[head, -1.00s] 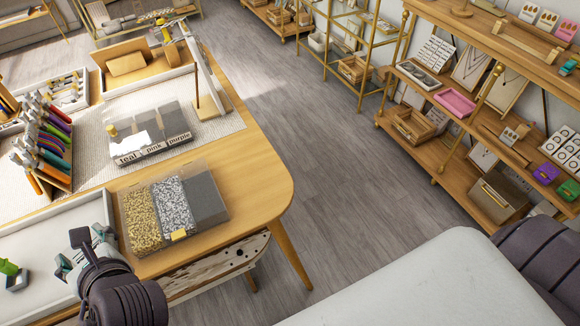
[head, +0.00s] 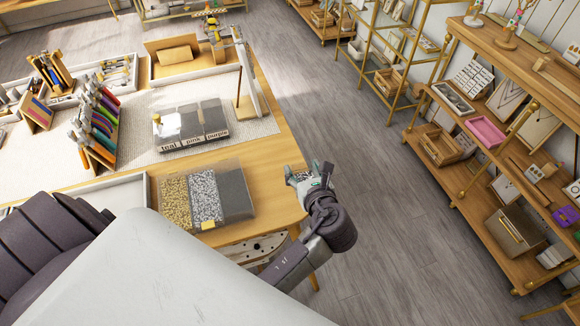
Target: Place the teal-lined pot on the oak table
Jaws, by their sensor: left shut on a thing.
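The oak table (head: 274,160) fills the left and middle of the head view, with a bare strip along its right side. My left gripper (head: 298,178) is at the table's right front corner, overlapping the edge in the picture. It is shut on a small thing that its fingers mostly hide. I cannot make out whether that thing is the teal-lined pot. No teal-lined pot can be clearly picked out elsewhere on the table. My right gripper is not in view.
A clear-lidded box (head: 238,187) of gold and silver beads lies left of my gripper. Behind it are a teal, pink and purple labelled tray (head: 188,132) and an upright stand (head: 246,92). Grey floor (head: 345,130) separates the table from a shelf unit (head: 465,190).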

